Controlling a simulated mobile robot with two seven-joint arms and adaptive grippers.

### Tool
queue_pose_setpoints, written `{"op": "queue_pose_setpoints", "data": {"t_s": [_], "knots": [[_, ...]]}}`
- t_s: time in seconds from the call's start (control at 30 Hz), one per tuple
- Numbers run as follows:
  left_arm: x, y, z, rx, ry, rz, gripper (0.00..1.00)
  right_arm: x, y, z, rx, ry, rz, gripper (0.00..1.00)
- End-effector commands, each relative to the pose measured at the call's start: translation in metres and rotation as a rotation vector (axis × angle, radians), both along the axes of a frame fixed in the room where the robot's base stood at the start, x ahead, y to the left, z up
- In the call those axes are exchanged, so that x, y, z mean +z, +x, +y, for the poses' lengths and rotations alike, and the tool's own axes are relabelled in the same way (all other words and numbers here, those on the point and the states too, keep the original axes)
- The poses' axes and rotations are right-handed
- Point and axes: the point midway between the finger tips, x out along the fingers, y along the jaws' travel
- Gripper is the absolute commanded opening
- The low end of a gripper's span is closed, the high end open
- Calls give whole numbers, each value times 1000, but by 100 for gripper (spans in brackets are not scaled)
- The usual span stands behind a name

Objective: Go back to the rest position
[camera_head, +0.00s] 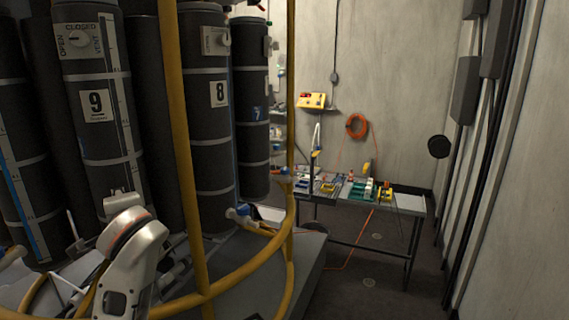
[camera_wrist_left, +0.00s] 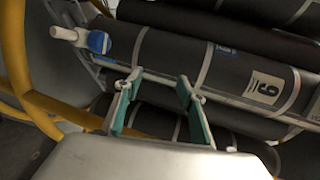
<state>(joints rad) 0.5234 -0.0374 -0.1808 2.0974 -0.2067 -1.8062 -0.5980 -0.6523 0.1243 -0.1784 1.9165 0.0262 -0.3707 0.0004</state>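My left gripper (camera_wrist_left: 156,84) shows in the left wrist view with its two teal-padded fingers spread apart. I see nothing held between them. Dark cylinders with pale bands lie beyond the fingers; one dark cylinder (camera_wrist_left: 165,55) carries a number plate. I cannot tell whether the fingers touch anything. In the head view, a white link of my left arm with an orange ring is at the lower left, in front of cylinder 9 (camera_head: 92,140); the left fingers are not clearly visible there. My right gripper is in neither view.
Yellow rails (camera_head: 180,150) stand and curve close around my left arm; a yellow rail (camera_wrist_left: 14,45) also shows in the wrist view. Cylinder 8 (camera_head: 210,140) stands right of cylinder 9. A table (camera_head: 405,203) with coloured items stands farther back. Floor (camera_head: 395,285) is clear at right.

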Motion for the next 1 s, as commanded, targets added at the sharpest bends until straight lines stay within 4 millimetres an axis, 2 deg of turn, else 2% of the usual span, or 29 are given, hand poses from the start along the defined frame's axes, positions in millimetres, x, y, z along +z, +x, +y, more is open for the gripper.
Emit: {"op": "queue_pose_setpoints", "data": {"t_s": [0.03,0.2,0.37,0.5,0.7,1.0], "knots": [[-33,-10,2,-2,-29,23,40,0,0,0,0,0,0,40],[-121,-49,6,1,-141,69,40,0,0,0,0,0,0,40],[-193,-97,7,13,-247,114,40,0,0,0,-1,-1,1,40],[-248,-148,6,32,-342,157,40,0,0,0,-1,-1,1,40],[-301,-218,4,69,-459,212,40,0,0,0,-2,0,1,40],[-339,-296,-1,123,-583,271,40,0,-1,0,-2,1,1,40]]}}
